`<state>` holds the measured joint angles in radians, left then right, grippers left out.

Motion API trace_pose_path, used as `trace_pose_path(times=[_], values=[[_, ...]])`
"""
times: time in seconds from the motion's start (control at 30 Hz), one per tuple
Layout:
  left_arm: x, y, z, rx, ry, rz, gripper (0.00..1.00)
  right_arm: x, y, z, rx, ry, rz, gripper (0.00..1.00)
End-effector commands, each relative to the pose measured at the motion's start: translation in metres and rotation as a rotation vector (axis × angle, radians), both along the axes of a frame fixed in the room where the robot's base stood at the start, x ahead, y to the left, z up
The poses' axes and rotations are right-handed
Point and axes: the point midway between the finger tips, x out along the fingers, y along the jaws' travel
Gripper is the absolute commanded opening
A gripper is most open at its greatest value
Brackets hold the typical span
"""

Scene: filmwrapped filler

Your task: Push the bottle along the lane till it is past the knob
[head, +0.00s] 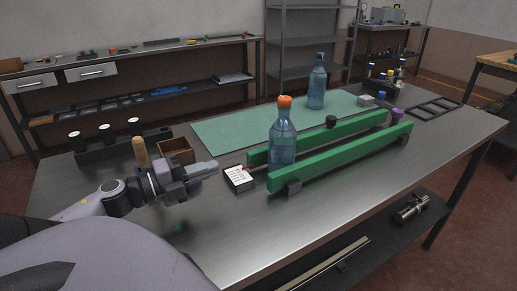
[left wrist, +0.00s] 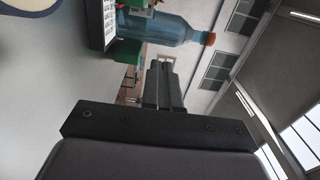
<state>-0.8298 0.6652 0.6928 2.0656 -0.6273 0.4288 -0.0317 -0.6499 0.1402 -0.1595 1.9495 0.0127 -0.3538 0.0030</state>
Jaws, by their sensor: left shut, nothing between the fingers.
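A blue bottle with an orange cap (head: 283,137) stands upright at the near left end of the lane, between two green rails. The near rail (head: 345,156) hides its base. A black knob (head: 331,121) shows by the far rail (head: 360,131), farther along to the right of the bottle. My left gripper (head: 212,166) is shut and empty, left of the bottle and apart from it, above the table. In the left wrist view the bottle (left wrist: 165,28) lies sideways in the picture, beyond the shut fingers (left wrist: 160,85). My right gripper is not in view.
A small black box with a white label (head: 238,178) sits between my gripper and the rails. Another blue bottle (head: 317,82) stands on the green mat (head: 222,132). The table's front is clear.

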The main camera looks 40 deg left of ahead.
Motion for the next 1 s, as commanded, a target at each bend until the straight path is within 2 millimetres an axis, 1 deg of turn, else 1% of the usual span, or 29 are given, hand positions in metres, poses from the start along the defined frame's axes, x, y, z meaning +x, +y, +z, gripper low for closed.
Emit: trace_pose_path(times=[0.3,0.5,0.8,1.0], values=[[0.046,-0.013,0.002,0.003,-0.003,-0.003,0.00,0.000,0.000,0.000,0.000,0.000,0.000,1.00],[0.073,-0.021,0.001,0.003,-0.002,-0.002,0.00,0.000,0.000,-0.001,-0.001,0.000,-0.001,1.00],[0.105,-0.030,0.001,0.002,-0.002,-0.001,0.00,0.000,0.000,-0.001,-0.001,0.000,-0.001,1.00],[0.121,-0.034,0.001,0.003,-0.002,0.000,0.00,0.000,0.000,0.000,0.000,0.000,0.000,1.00]])
